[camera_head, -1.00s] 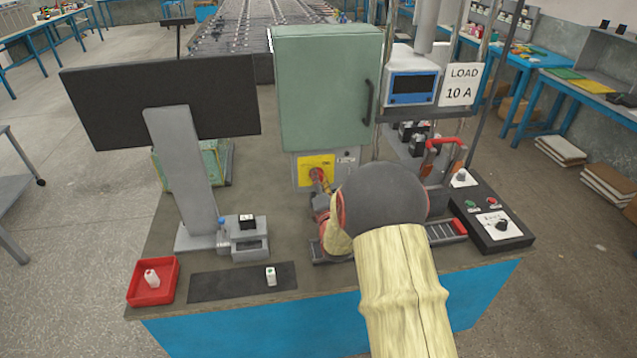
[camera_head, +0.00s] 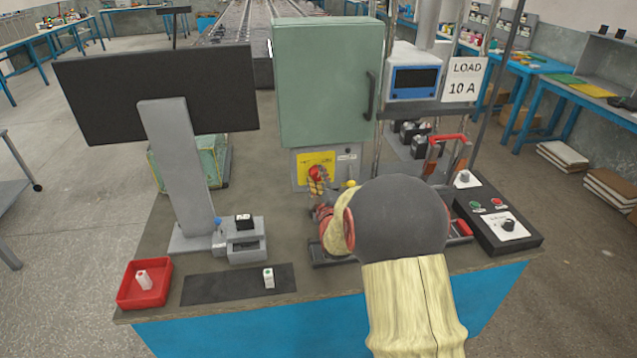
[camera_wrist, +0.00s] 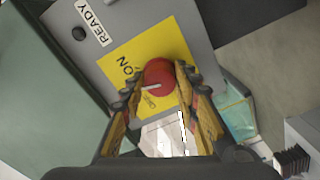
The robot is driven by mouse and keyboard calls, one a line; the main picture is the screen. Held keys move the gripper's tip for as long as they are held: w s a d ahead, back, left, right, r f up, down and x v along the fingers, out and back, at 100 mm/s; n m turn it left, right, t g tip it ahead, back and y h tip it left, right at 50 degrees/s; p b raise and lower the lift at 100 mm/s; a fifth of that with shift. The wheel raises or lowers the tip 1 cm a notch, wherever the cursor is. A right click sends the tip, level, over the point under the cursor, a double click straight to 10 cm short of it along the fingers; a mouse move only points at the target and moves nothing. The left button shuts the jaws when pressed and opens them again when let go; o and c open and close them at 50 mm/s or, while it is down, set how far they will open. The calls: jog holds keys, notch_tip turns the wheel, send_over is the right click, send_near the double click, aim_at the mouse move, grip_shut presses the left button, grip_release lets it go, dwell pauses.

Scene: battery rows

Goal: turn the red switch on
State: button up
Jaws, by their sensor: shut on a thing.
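The red switch (camera_wrist: 160,76) is a round knob on a yellow plate (camera_wrist: 168,40) in the wrist view. Its white mark points left in that view, near the word "ON" and above a partly covered word. My gripper (camera_wrist: 157,88) has one finger on each side of the knob and is shut on it. In the head view the yellow plate (camera_head: 309,161) is on the grey panel below the green cabinet (camera_head: 328,85). My gripper (camera_head: 318,181) reaches it there, and its fingers cover part of the knob.
A monitor (camera_head: 150,75) stands left of the cabinet. A black control box (camera_head: 497,217) is at the right, beside a red-handled device (camera_head: 446,138). A red tray (camera_head: 144,296) and a dark mat (camera_head: 215,287) lie at the front left.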

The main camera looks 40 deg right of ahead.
jog(key=m, duration=0.6)
jog(key=shift+f, duration=0.15)
dwell(0.6)
jog(key=o, duration=1.1)
jog(key=shift+o, duration=0.2)
jog(key=v, duration=1.2)
